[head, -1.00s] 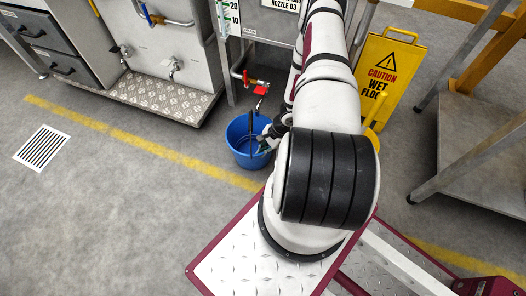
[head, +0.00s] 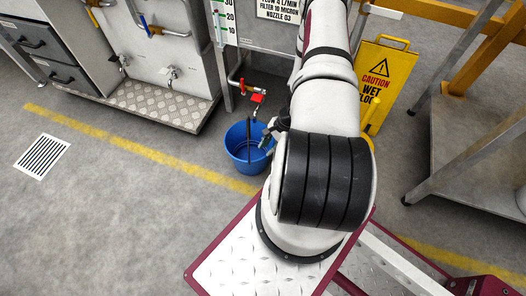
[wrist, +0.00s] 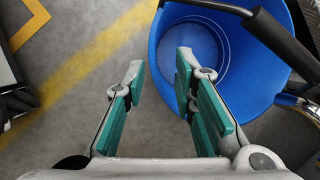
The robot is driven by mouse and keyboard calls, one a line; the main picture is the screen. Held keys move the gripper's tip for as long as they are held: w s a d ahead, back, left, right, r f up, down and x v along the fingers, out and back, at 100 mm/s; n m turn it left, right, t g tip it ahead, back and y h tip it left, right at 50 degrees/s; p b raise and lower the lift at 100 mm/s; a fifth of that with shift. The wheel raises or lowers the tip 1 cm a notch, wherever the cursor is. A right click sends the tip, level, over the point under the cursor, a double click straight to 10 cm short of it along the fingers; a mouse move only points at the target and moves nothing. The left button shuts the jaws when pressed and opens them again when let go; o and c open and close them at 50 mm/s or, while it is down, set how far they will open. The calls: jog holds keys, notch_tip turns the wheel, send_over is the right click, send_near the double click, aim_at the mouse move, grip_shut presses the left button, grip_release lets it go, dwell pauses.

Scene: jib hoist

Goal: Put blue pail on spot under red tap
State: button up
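The blue pail (head: 240,161) stands upright on the floor in the head view, below and slightly in front of the red tap (head: 258,98). Its black handle is raised across its mouth. In the wrist view the pail (wrist: 255,85) fills the upper right, with the dark handle grip crossing its far side. My gripper (wrist: 160,70) is open, with teal pads apart and nothing clamped between them. The right finger overlaps the pail's mouth; the left finger is over floor outside the rim. Whether they touch the pail I cannot tell. No floor spot is visible under the tap.
A yellow wet-floor sign (head: 385,85) stands right of my arm. A metal table (head: 470,165) is at the right. A sink unit with a tread-plate step (head: 155,105) is at the left. Open floor with a yellow line lies front left.

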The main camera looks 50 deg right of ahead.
jog(key=w+a+r+n+p, duration=0.15)
jog(key=w+r, duration=0.35)
jog(key=r, duration=0.5)
jog(key=w+r+n+b, duration=0.1)
jog(key=w+r+n, duration=0.25)
jog(key=r, duration=0.75)
jog(key=w+a+r+n+y, duration=0.1)
jog(key=a+r+n, duration=0.2)
jog(key=a+r, duration=0.5)
jog(key=w+a+r+n, duration=0.2)
jog(key=a+r+n, duration=0.15)
jog(key=r, duration=0.75)
jog(key=s+a+r+n+g+h, duration=0.15)
jog(key=s+a+r+n, duration=0.45)
jog(key=s+a+r, duration=0.8)
jog(key=s+d+r+n+h, duration=0.1)
jog(key=s+r, duration=0.1)
jog(key=s, duration=0.5)
jog(key=s+r+n+h, duration=0.2)
jog(key=s, duration=0.6)
jog(key=shift+s+d+g, duration=0.25)
jog(key=shift+d+g, duration=0.15)
jog(key=shift+g, duration=0.05)
